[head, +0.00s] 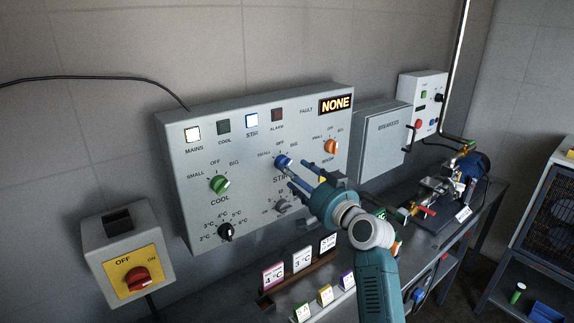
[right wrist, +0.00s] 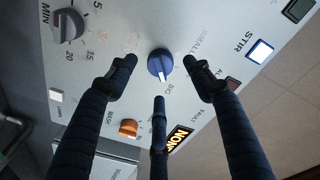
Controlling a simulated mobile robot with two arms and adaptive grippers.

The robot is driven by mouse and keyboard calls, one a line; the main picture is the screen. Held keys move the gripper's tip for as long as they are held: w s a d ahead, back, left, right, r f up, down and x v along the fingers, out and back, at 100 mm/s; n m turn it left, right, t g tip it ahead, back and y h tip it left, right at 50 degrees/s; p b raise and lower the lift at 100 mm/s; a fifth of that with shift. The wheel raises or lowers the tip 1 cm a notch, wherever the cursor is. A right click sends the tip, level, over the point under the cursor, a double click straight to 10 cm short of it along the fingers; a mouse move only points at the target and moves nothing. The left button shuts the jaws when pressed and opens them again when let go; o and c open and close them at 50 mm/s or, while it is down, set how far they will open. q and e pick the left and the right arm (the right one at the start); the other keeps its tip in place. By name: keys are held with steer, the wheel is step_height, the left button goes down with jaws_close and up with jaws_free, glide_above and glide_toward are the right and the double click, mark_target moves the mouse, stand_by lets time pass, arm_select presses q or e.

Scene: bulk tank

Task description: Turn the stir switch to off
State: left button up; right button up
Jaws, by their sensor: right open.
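The stir switch is a blue round knob (head: 283,162) on the grey control panel (head: 200,150), above the word STIR. In the right wrist view the same blue knob (right wrist: 160,62) lies between the fingertips, and its pale mark is on the side of the BIG label. The OFF label there is hidden behind a finger. My right gripper (head: 299,175) is open in front of the knob, its blue fingers spread around it with gaps visible in the right wrist view (right wrist: 158,76). Whether any finger touches the panel I cannot tell. The STIR lamp (head: 252,121) is lit. My left gripper is out of view.
A green COOL knob (head: 220,184), a black temperature knob (head: 225,231), a grey timer knob (head: 282,206) and an orange WASH knob (head: 331,146) share the panel. The breaker box (head: 380,140) stands right of it. Small cards (head: 302,259) stand on the bench below.

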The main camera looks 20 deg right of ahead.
steer(key=shift+p+x, duration=0.35)
steer(key=shift+x, duration=2.05)
